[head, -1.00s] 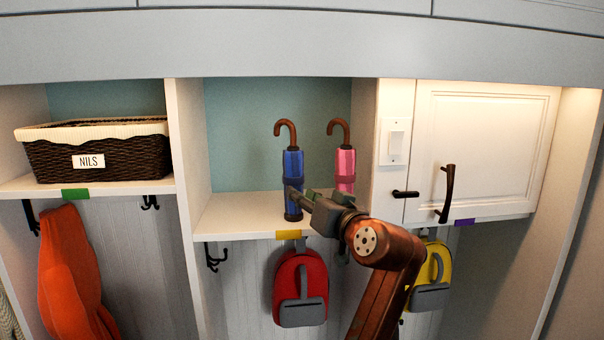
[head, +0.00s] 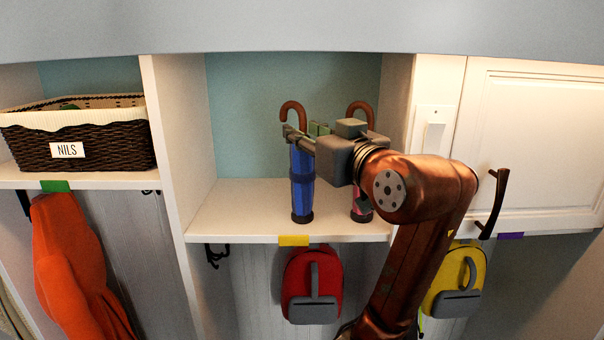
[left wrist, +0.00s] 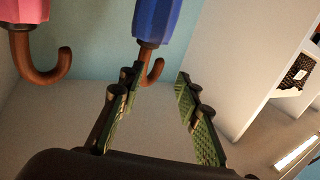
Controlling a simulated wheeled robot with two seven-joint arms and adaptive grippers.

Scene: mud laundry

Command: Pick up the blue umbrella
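The blue umbrella (head: 302,187) stands upright on the cubby shelf, its brown hooked handle on top. My left gripper (head: 303,131) is at the height of the umbrella's top, just below the hook, and hides part of it in the head view. In the left wrist view, which is upside down, the left gripper's two green-padded fingers (left wrist: 160,98) are apart with nothing clamped between them. The blue umbrella (left wrist: 157,20) and its hook appear just beyond the fingertips, nearer the left finger. I cannot tell whether they touch. My right gripper is not in view.
A pink umbrella (head: 361,207) stands close on the right, mostly hidden by my arm; it also shows in the left wrist view (left wrist: 38,10). The cubby's side walls and shelf (head: 240,215) surround both. The shelf's left part is clear. A wicker basket (head: 110,150) sits in the left cubby.

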